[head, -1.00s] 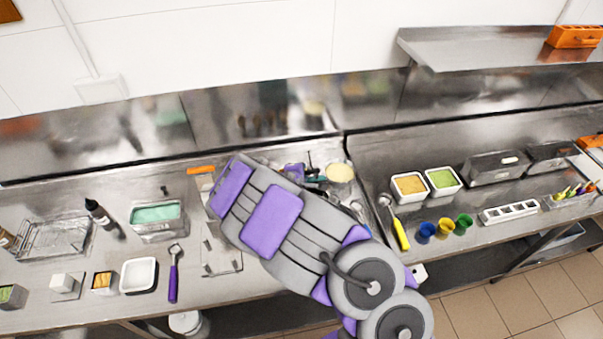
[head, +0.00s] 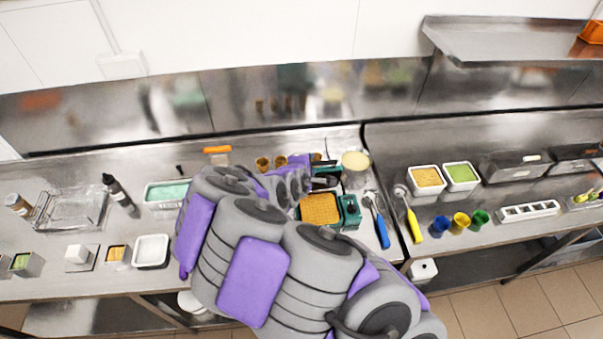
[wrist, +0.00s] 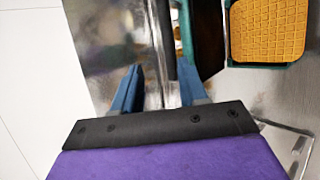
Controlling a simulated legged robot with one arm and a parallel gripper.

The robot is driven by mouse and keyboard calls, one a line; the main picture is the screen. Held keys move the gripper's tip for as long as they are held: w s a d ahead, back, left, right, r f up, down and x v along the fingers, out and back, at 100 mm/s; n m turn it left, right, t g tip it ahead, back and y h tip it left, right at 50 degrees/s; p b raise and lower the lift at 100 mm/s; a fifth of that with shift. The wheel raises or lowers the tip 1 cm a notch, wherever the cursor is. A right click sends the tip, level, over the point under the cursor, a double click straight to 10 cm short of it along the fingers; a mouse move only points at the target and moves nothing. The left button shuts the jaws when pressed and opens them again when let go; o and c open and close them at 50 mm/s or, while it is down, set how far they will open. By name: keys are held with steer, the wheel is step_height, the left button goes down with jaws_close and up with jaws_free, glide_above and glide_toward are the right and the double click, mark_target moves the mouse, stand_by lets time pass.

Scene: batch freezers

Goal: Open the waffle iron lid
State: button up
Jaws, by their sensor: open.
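The waffle iron (head: 351,211) is dark green and stands on the steel counter, partly behind my arm. Its golden waffle-patterned face (head: 320,208) lies exposed and also shows at the upper right of the wrist view (wrist: 268,30). A dark green edge with a brown inner face, seemingly the raised lid (wrist: 207,38), stands beside it, just right of my fingers. My gripper (wrist: 157,88) is open, its two blue fingers apart with nothing clearly held between them. Contact with the lid cannot be told.
A blue-handled tool (head: 381,226) and a yellow-handled tool (head: 412,222) lie right of the iron. A tub with a cream top (head: 355,163) stands behind it. White containers (head: 427,180) and coloured cups (head: 460,222) stand farther right.

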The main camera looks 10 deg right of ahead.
steer(key=shift+b+v, duration=0.6)
steer(key=shift+v, duration=3.5)
steer(key=s+d+f+m+g+b, duration=0.3)
steer(key=s+d+f+m+b, duration=0.1)
steer(key=d+m, duration=0.1)
steer(key=s+f+m+g+y+b, duration=0.1)
steer(key=s+b, duration=0.4)
steer(key=s, duration=0.5)
steer(key=s+d+f+m+g+y+b, duration=0.1)
steer(key=s+m+g+b, duration=0.4)
steer(key=s, duration=0.6)
steer(key=s+f+m+g+y+b, duration=0.3)
steer(key=s+f+m+b, duration=0.1)
steer(key=s, duration=0.6)
steer(key=shift+s+d+f+m+b, duration=0.25)
steer(key=shift+m+b, duration=0.15)
steer(key=shift+b, duration=0.5)
